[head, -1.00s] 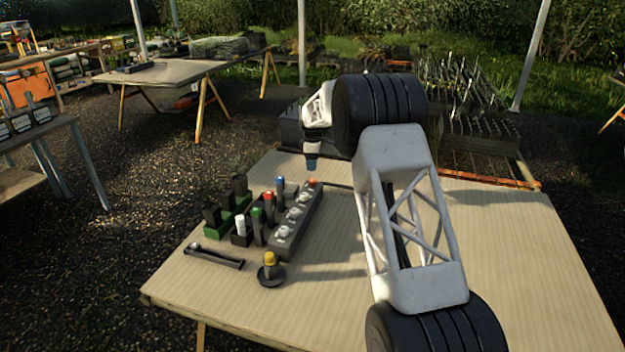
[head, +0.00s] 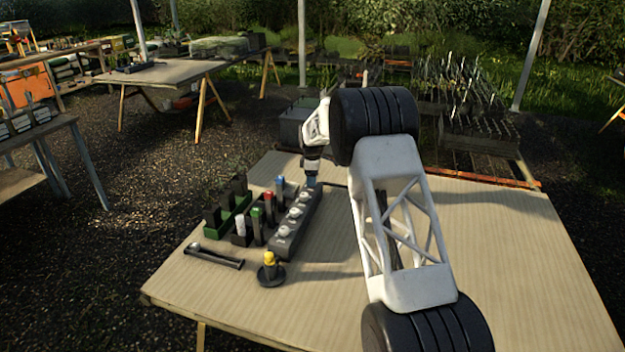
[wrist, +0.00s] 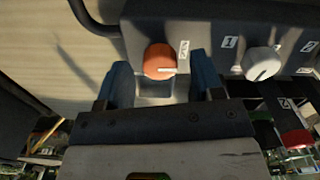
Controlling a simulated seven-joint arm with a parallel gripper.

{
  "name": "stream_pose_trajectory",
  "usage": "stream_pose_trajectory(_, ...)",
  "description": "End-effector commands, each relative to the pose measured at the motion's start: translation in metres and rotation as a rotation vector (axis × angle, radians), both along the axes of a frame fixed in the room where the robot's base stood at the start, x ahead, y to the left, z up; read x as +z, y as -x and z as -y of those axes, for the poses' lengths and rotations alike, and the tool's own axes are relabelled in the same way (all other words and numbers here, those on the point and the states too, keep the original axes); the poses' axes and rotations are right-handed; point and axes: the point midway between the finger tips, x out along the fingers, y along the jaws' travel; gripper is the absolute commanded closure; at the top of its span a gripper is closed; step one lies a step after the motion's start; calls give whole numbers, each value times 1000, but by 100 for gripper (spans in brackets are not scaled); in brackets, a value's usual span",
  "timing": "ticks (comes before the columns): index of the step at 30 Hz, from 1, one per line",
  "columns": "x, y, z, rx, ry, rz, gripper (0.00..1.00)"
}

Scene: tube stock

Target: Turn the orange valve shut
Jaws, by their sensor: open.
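The orange valve (wrist: 159,61) is a round knob with a pale pointer line, at the end of a dark grey valve block (wrist: 205,20). In the head view my gripper (head: 311,181) is low over the far end of the block (head: 283,243) and hides the orange valve there.
White knobs (wrist: 262,63) line the rest of the block. Left of it stand tubes with green, red, blue and white caps in dark racks (head: 214,231). The table's right side is bare.

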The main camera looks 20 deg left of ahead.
Motion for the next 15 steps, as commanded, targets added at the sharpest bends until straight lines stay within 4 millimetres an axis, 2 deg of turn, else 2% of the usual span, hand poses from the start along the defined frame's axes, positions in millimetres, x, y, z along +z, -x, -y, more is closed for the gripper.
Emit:
stream_pose_trajectory(11, -6, 0, 0, 0, 0, -1, 39)
stream_pose_trajectory(12, -6, 0, 0, 0, 0, -1, 40)
stream_pose_trajectory(15, -6, 0, 0, 0, 0, -1, 56)
